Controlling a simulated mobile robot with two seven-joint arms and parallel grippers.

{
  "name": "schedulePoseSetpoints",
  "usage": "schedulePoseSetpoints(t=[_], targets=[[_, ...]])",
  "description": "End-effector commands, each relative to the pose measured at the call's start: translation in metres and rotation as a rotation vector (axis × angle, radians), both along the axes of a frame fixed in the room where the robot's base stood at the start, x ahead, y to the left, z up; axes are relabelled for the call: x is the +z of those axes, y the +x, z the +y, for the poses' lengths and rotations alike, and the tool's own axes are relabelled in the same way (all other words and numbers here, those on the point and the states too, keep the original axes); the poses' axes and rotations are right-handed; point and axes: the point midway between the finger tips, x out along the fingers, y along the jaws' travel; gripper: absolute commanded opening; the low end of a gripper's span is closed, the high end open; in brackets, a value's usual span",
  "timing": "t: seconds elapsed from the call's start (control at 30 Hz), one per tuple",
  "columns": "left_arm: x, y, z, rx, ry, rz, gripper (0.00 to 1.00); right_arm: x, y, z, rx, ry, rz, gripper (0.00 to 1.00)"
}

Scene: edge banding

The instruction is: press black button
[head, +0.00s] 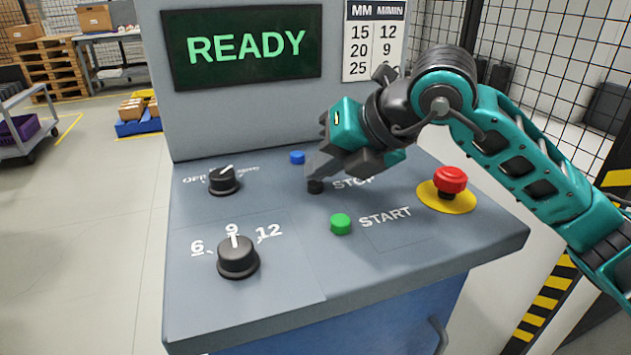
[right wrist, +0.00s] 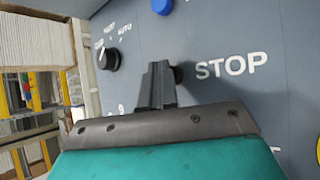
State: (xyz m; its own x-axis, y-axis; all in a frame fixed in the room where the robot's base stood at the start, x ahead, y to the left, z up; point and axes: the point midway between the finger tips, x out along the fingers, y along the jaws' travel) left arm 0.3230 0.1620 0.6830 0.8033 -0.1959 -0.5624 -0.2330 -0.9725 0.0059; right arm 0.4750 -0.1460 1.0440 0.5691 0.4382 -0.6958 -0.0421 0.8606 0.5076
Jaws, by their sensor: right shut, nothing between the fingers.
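The black button (head: 315,187) sits on the sloped grey panel (head: 270,270), left of the word STOP. In the right wrist view the black button (right wrist: 178,74) shows partly, just right of the fingertips and partly hidden by them. My right gripper (head: 312,172) is shut and empty, with its tips close above the black button in the head view; the tips also show in the right wrist view (right wrist: 157,68). I cannot tell whether they touch the button. My left gripper is not in view.
A blue button (head: 297,157) is behind the black one and a green START button (head: 341,224) in front. A red emergency button (head: 450,180) stands to the right. Two dark knobs (head: 238,257) (head: 223,180) are on the left. A display (head: 245,47) reads READY.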

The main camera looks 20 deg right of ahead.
Motion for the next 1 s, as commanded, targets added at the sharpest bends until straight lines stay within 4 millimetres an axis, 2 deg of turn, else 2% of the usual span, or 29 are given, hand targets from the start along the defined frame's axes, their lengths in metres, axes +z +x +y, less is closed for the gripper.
schedulePoseSetpoints(t=[0.4,0.77,1.0], targets=[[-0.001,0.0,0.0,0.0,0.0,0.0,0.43,-0.002,0.0,0.0,0.001,-0.001,0.003,0.0],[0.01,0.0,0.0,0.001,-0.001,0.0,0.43,0.015,0.0,0.0,0.001,-0.001,0.002,0.0],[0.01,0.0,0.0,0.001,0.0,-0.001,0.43,0.016,0.0,0.0,0.001,-0.001,0.002,0.0]])
